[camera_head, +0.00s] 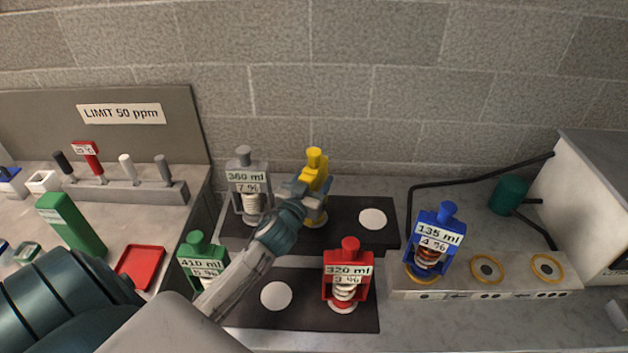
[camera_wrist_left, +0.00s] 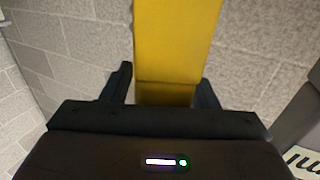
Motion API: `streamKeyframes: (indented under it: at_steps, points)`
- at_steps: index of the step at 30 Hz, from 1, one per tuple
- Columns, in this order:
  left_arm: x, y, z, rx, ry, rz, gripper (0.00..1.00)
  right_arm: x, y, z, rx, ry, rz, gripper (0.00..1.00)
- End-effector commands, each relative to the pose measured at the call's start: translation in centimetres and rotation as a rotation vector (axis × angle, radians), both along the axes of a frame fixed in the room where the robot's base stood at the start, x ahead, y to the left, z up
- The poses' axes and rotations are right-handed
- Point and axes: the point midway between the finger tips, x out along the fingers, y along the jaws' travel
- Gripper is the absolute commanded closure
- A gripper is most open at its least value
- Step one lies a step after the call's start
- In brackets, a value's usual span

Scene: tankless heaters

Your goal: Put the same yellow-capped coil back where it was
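The yellow-capped coil (camera_head: 316,171) is upright at the middle of the rear dark mat (camera_head: 345,236), its base at or just above the mat; I cannot tell which. My left gripper (camera_head: 303,190) reaches it from the front left and covers part of its body and label. In the left wrist view the yellow body (camera_wrist_left: 166,95) is between the two fingers (camera_wrist_left: 165,88), which lie close against both sides, so the gripper looks shut on it. My right gripper is not in view.
A grey-capped coil (camera_head: 245,176) stands just left, and a bare white disc (camera_head: 372,219) lies right. Green (camera_head: 199,254) and red (camera_head: 346,269) coils stand on the front mat with a free white disc (camera_head: 276,296) between. A blue coil (camera_head: 436,236) is on the heater block (camera_head: 460,291).

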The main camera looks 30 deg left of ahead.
Motion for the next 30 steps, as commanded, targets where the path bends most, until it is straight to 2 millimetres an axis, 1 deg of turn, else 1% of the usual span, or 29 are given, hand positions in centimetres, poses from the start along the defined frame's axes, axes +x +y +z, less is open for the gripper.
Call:
streamKeyframes:
  at_steps: [5,7,11,15,21,25,30]
  points:
    - [0.0,0.0,0.3,0.0,0.0,0.0,0.46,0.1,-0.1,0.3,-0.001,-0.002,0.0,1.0]
    - [-0.8,-0.1,-0.1,0.001,0.0,-0.001,0.46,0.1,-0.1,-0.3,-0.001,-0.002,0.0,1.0]
    - [-3.0,-0.5,-0.3,0.003,-0.001,-0.002,0.46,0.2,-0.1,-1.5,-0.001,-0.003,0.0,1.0]
    - [-6.1,-1.0,-0.4,0.003,0.001,-0.002,0.46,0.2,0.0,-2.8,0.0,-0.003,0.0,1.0]
    - [-9.7,-1.5,-0.2,0.003,0.0,-0.001,0.46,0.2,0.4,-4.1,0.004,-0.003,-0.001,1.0]
    - [-11.1,-1.7,-0.1,0.002,0.0,0.0,0.46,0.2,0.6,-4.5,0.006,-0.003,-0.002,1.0]
    - [-11.9,-1.9,0.1,-0.001,-0.001,0.0,0.46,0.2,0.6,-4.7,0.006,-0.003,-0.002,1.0]
